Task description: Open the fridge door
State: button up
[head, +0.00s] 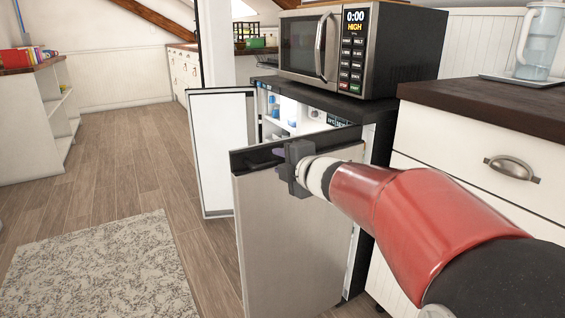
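The fridge (370,150) is a small dark unit below the microwave. Its steel-faced door (290,245) with a black top band stands swung out from the body, so the lit inside with white shelves and some blue and white items shows behind it. A white panel with a dark frame (222,150) stands out at the far side of the opening; it looks like another door seen from its inner face. My gripper (291,168) is at the upper part of the steel door, at or very close to its face. Its fingertips are hard to make out, and I cannot tell whether they grip anything.
A microwave (325,45) stands on top of the fridge. A white drawer cabinet with a dark top (480,105) is close on the right, with a pitcher (538,40) on it. Wooden floor and a pale rug (105,270) lie open at left, beyond them a white shelf unit (40,115).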

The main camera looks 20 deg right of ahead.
jog(key=p+v, duration=0.1)
jog(key=v, duration=0.7)
jog(key=shift+p, duration=0.4)
jog(key=shift+w, duration=0.1)
